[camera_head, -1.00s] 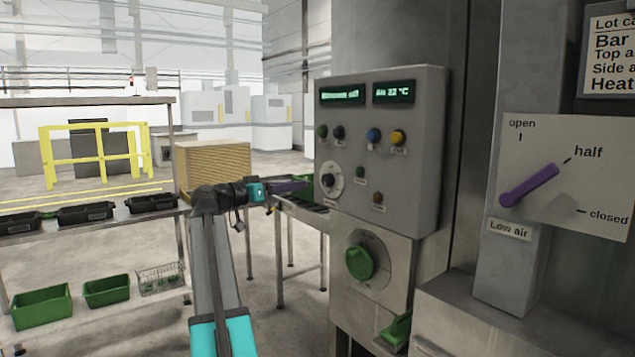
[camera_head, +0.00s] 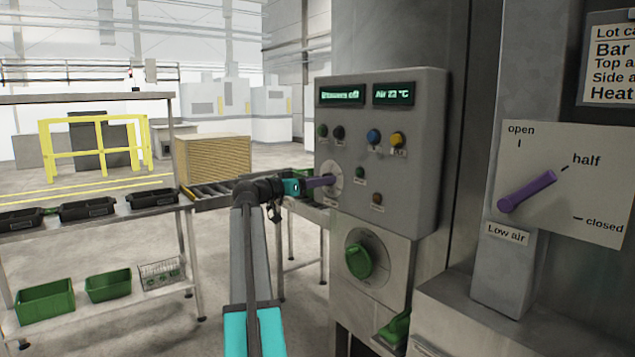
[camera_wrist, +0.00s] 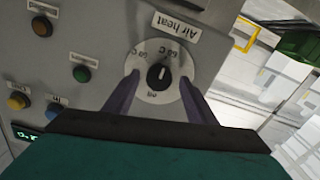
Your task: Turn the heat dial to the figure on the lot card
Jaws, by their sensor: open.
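The heat dial (camera_wrist: 159,76) is a black knob on a round pale plate, under an "Air heat" label in the wrist view. Its plate carries temperature marks and what looks like an off mark. My gripper (camera_wrist: 158,84) is open, its purple fingers on either side of the knob; contact cannot be told. In the head view my gripper (camera_head: 333,180) reaches the dial plate (camera_head: 335,168) from the left and hides the knob. The lot card (camera_head: 612,60) hangs at the upper right, cut by the frame edge; its "Heat" line shows no figure.
The grey control panel (camera_head: 420,185) also bears several coloured buttons and two green displays (camera_head: 341,95). A green rotary handle (camera_head: 358,262) sits below it. A purple lever (camera_head: 527,191) on an open/half/closed plate is at right. A roller conveyor (camera_head: 215,189) runs behind my arm.

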